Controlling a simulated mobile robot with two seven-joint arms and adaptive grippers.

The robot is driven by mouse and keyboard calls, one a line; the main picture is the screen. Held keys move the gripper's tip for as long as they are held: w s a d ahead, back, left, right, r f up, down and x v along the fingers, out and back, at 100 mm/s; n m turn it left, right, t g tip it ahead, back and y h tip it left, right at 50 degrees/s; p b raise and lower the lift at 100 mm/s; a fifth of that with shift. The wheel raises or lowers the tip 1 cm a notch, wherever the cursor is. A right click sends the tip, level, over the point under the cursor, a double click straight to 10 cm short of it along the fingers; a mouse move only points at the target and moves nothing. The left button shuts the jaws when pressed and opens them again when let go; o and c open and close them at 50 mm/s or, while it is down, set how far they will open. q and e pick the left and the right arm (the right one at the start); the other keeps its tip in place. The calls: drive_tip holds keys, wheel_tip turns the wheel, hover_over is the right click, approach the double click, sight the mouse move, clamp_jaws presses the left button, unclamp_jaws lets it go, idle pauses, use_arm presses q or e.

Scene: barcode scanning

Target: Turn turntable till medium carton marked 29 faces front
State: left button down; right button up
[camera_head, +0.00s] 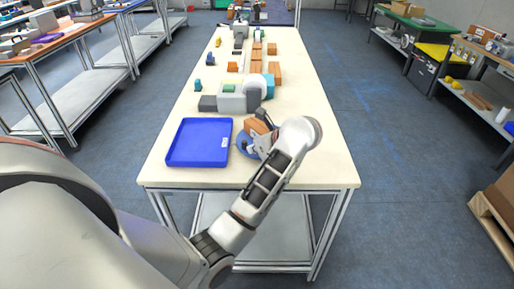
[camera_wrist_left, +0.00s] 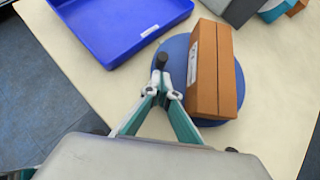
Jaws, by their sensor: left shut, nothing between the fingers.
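The blue round turntable (camera_head: 242,147) stands near the table's front, right of a blue tray; it also shows in the left wrist view (camera_wrist_left: 173,52). One brown carton (camera_wrist_left: 216,75) sits on its right part, and shows partly in the head view (camera_head: 259,126). A white label (camera_wrist_left: 193,63) is on the carton's left side; no number is readable. My left gripper (camera_wrist_left: 161,76) is shut and empty over the turntable, left of the carton. A dark upright peg-like piece (camera_wrist_left: 161,59) is at its fingertips; contact cannot be told. My right gripper is not in view.
The blue tray (camera_head: 171,153) looks empty and lies left of the turntable. Behind stand a grey and white device (camera_head: 238,101) and several cartons and small items along the long table (camera_head: 196,108). The table's front right corner is clear.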

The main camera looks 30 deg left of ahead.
sight(243, 143)
use_arm(q)
drive_tip(key=shift+w+a, duration=0.2)
drive_tip(key=shift+a, duration=0.35)
drive_tip(key=shift+a+m+t+b, duration=0.35)
drive_tip(key=shift+m+t+b, duration=0.05)
drive_tip(key=shift+m+b, duration=0.1)
drive_tip(key=shift+a+f+m+t+h+b, duration=0.1)
drive_tip(key=shift+a+m+t+h+b, duration=0.4)
drive_tip(key=shift+a+m+b, duration=0.3)
drive_tip(key=shift+w+a+m+t+h+b, duration=0.15)
drive_tip(key=shift+a+m+t+h+b, duration=0.4)
drive_tip(key=shift+m, duration=0.35)
drive_tip(key=shift+w+a+b, duration=0.2)
drive_tip(key=shift+a, duration=0.25)
drive_tip(key=shift+w+a+b, duration=0.2)
drive_tip(key=shift+a, duration=0.25)
drive_tip(key=shift+w+a, duration=0.1)
drive_tip(key=shift+a, duration=0.05)
